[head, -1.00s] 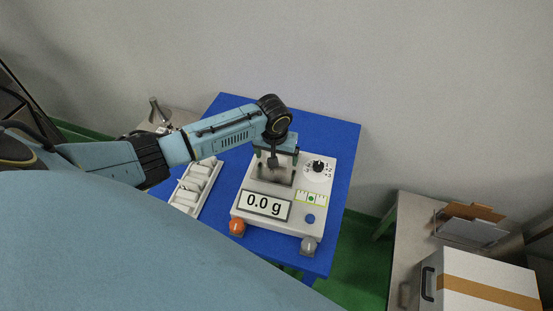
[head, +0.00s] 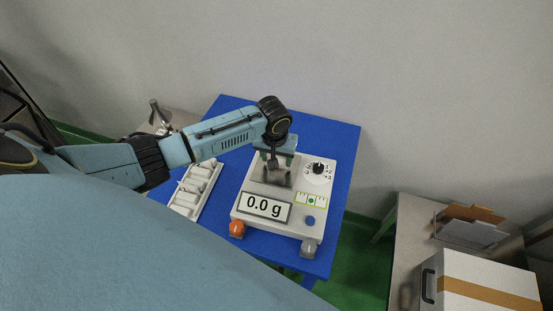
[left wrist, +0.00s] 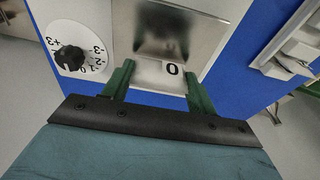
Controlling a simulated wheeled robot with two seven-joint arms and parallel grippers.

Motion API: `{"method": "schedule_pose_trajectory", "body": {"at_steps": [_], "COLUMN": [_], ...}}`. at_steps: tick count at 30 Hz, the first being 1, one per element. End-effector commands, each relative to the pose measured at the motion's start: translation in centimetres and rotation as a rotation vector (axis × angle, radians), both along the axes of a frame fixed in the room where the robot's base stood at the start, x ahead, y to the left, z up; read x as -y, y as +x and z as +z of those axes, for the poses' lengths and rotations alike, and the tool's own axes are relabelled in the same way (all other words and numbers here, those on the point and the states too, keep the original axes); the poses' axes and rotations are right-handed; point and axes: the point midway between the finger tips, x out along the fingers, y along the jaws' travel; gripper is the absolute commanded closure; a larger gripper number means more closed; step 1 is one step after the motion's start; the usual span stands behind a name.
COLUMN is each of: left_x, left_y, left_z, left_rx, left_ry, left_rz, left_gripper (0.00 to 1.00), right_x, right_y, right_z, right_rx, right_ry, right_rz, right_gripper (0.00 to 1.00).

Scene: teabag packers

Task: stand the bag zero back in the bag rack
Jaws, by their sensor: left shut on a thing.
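My left gripper (head: 273,153) is over the pan of the scale (head: 262,208), pointing down. In the left wrist view its two green fingers (left wrist: 158,70) are closed on bag zero (left wrist: 172,71), a pale piece marked 0. In the head view the arm and fingers hide most of the bag. I cannot tell how far it is above the pan. The white bag rack (head: 212,184) lies left of the scale and holds several pale pieces; its edge also shows at the right of the left wrist view (left wrist: 290,50). My right gripper is not in view.
The scale display reads 0.0 g. A dial (head: 318,168), an orange knob (head: 237,228) and a grey knob (head: 309,246) stick out around it. The blue table (head: 330,140) is bare behind the scale. A white box (head: 485,275) and a brown-and-grey holder (head: 470,228) stand on the right.

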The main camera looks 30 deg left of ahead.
Motion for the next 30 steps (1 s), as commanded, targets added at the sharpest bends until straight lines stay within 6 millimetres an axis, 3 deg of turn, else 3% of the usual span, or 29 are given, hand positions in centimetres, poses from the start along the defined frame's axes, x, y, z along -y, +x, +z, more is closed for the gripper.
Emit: {"method": "schedule_pose_trajectory", "body": {"at_steps": [5,12,18,25,30], "left_x": [0.0,0.0,0.0,0.3,2.6], "left_y": [0.1,0.1,0.1,0.1,0.0], "left_z": [1.6,6.5,9.3,10.1,10.8], "left_rx": [0.003,0.004,0.002,0.003,0.014], "left_ry": [-0.001,-0.001,-0.001,-0.003,-0.021], "left_rz": [0.001,-0.001,0.001,-0.006,-0.059], "left_gripper": [0.63,0.63,0.63,0.63,0.63], "right_x": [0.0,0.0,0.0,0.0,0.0], "right_y": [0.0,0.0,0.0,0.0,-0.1], "right_z": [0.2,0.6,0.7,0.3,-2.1], "right_rx": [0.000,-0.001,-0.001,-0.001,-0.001], "right_ry": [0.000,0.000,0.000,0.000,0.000], "right_rz": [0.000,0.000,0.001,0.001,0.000], "right_gripper": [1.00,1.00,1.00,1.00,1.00]}}
